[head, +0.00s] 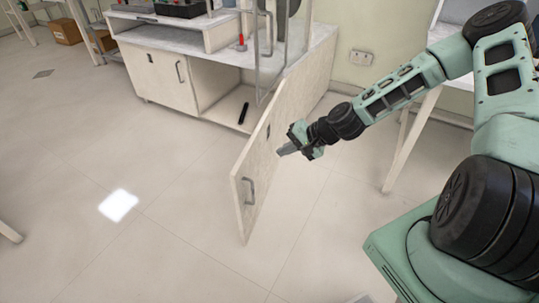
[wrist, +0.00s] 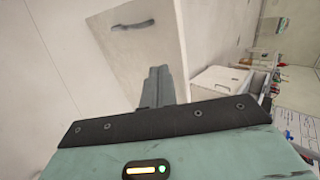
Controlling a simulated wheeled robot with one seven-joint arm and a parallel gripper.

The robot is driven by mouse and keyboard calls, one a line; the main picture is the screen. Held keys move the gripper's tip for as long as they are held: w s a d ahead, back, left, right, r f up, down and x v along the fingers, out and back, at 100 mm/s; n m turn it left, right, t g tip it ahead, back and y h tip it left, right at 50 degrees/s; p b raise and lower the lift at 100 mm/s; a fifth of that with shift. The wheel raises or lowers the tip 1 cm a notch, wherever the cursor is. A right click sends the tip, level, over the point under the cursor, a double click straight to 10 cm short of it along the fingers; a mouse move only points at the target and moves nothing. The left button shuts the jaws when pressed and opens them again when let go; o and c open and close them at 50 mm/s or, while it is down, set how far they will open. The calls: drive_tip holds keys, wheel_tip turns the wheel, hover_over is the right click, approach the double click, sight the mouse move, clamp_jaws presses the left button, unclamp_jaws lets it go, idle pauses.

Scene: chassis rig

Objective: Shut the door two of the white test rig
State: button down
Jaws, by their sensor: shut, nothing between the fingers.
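The white test rig (head: 150,62) stands at the top middle of the head view. Its right-hand door (head: 248,195) stands wide open, swung out toward me, with a grey bar handle near its free edge. In the wrist view this door (wrist: 150,55) shows its handle at upper left. The rig's left-hand door (head: 160,75) is closed. My gripper (head: 284,150) is shut and empty, to the right of the open door, with its fingertips close to the panel. In the wrist view my gripper (wrist: 157,72) points at the panel; I cannot tell whether it touches.
A dark object (head: 243,113) lies inside the open compartment. A clear panel (head: 270,55) stands above the open door. A white table (head: 410,140) stands to the right, behind my arm. The floor left of the door is clear.

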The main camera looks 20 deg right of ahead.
sight(245, 161)
drive_tip(key=shift+w+a+r+b+x, duration=0.25)
drive_tip(key=shift+r+x, duration=0.1)
drive_tip(key=shift+x, duration=1.6)
drive_tip(key=shift+w+a+r+b+x, duration=0.25)
drive_tip(key=shift+r+x, duration=0.1)
drive_tip(key=shift+x, duration=1.55)
drive_tip(key=shift+w+a+r+b+x, duration=0.2)
drive_tip(key=shift+r+b+x, duration=0.1)
drive_tip(key=shift+x, duration=1.65)
